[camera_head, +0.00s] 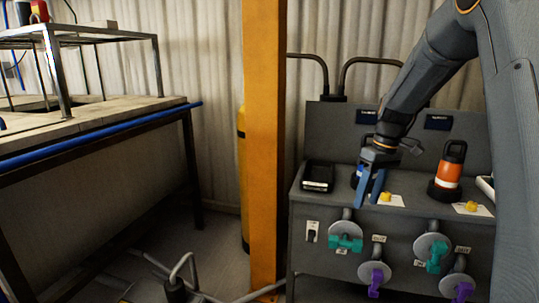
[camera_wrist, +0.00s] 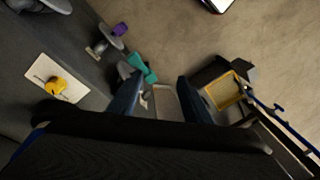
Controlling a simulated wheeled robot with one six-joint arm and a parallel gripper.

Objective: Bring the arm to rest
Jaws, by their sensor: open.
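My gripper (camera_head: 371,190) hangs at the end of my arm in front of the grey station, with its blue-grey fingers pointing down. It is near the station's front top edge, and I cannot tell whether it touches anything. In the wrist view, the two fingers of my gripper (camera_wrist: 160,97) stand apart with nothing held between them. The arm comes in from the upper right of the head view and is bent.
The grey station (camera_head: 330,195) carries teal (camera_head: 345,243) and purple (camera_head: 375,282) valve handles, an orange-and-white handled item (camera_head: 449,172) and a black box (camera_head: 318,177). A yellow post (camera_head: 264,150) stands left of it. A bench with a blue edge (camera_head: 100,137) is farther left.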

